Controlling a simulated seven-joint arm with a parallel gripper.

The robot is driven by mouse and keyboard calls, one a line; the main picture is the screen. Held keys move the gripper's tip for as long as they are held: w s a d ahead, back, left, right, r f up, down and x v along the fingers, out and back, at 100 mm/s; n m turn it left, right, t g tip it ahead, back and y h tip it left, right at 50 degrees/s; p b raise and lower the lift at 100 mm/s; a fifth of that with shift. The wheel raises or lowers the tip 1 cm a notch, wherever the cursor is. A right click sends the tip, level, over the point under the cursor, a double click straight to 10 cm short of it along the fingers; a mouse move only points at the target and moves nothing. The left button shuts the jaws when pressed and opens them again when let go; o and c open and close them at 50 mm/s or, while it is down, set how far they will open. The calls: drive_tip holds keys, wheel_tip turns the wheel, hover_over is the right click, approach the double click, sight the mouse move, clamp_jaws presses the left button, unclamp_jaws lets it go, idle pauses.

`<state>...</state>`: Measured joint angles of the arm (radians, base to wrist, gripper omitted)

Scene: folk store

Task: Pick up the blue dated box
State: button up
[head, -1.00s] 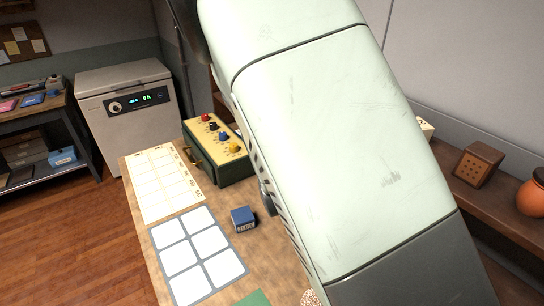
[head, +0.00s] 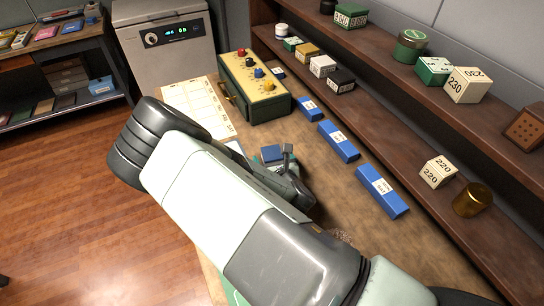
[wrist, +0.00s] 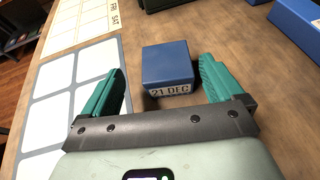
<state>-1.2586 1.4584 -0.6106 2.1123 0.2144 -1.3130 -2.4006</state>
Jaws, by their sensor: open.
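The blue dated box (wrist: 167,64) sits on the wooden table in the wrist view, with a white label reading "21 DEC" on its near face. Its top also shows in the head view (head: 271,154), partly hidden by my gripper. My gripper (wrist: 163,74) is open, with one teal finger on each side of the box's near part. There is a gap between each finger and the box, wider on the left. Nothing is held. In the head view my gripper (head: 287,165) is low over the table, and my arm hides much of the area around it.
A white-celled grid mat (wrist: 70,100) lies left of the box, with a calendar sheet (head: 196,104) beyond it. A green case with coloured knobs (head: 254,88) stands behind. Several long blue blocks (head: 338,141) lie to the right, before shelves (head: 415,125) of dated boxes and tins.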

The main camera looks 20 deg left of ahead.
sight(271, 151)
drive_tip(key=shift+w+d+x, duration=0.1)
drive_tip(key=shift+d+x, duration=0.05)
drive_tip(key=shift+x, duration=1.35)
drive_tip(key=shift+w+d+x, duration=0.1)
drive_tip(key=shift+d+x, duration=0.1)
drive_tip(key=shift+x, duration=1.35)
drive_tip(key=c, duration=1.1)
